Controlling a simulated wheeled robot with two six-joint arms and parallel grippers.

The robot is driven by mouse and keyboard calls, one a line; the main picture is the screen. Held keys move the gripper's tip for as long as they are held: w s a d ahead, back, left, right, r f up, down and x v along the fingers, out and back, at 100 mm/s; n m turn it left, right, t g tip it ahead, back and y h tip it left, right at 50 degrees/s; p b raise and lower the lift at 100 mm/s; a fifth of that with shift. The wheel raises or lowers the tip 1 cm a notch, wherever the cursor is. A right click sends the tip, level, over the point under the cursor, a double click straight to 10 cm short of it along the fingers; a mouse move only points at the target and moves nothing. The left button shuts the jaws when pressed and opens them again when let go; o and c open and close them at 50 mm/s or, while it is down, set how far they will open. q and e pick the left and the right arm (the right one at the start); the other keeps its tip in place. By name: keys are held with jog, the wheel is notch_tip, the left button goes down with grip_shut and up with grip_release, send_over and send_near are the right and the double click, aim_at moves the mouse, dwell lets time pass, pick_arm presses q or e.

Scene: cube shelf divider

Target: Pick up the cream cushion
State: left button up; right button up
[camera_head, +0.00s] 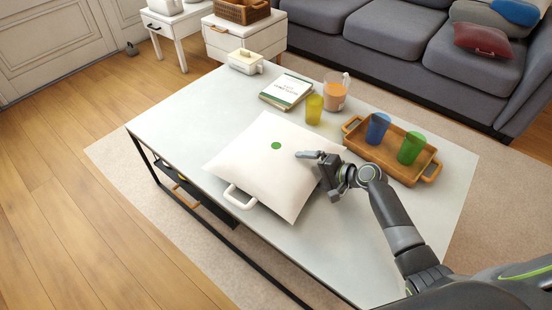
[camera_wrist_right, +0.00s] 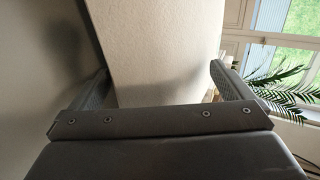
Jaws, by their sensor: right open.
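The cream cushion (camera_head: 262,165) lies on the coffee table, with a green dot on its top and a white handle (camera_head: 240,197) on its front left side. My right gripper (camera_head: 318,171) is at the cushion's right edge, its fingers reaching over the cushion. In the right wrist view the two fingers stand wide apart (camera_wrist_right: 160,85), and the pale cushion surface (camera_wrist_right: 160,45) shows between them. I cannot tell whether either finger touches it. My left gripper is not in view.
A wooden tray (camera_head: 433,166) with a blue cup (camera_head: 377,128) and a green cup (camera_head: 411,147) stands right of the cushion. A yellow cup (camera_head: 314,108), an orange mug (camera_head: 335,95) and a book (camera_head: 286,91) stand behind it. The table's left end (camera_head: 160,125) is clear.

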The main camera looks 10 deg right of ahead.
jog(key=shift+c, duration=0.3)
jog(key=c, duration=1)
jog(key=shift+r, duration=0.15)
